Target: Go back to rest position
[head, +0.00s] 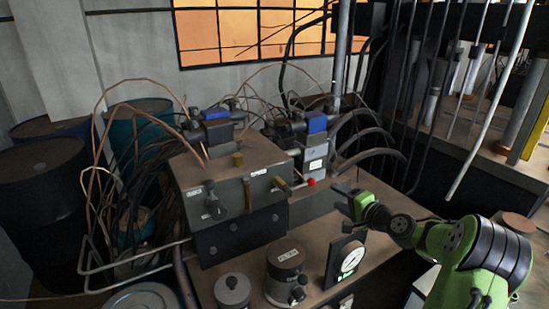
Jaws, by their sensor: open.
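My gripper (343,199) is at the end of my green and black arm, which reaches in from the lower right. It is open and I see nothing between its fingers. It is above the right part of the brown bench top (322,292), just behind and above a round gauge (352,259). A small red knob (311,182) is to its left, on the machinery. The small view does not show clearly whether the fingers touch anything. No flap disc can be made out.
A hydraulic block (222,186) with blue-topped valves (317,122) and hoses fills the bench's middle. Two dark cylinders (285,272) (232,290) stand at the front. Drums (45,180) stand at left. Vertical pipes (495,95) rise behind my arm at right.

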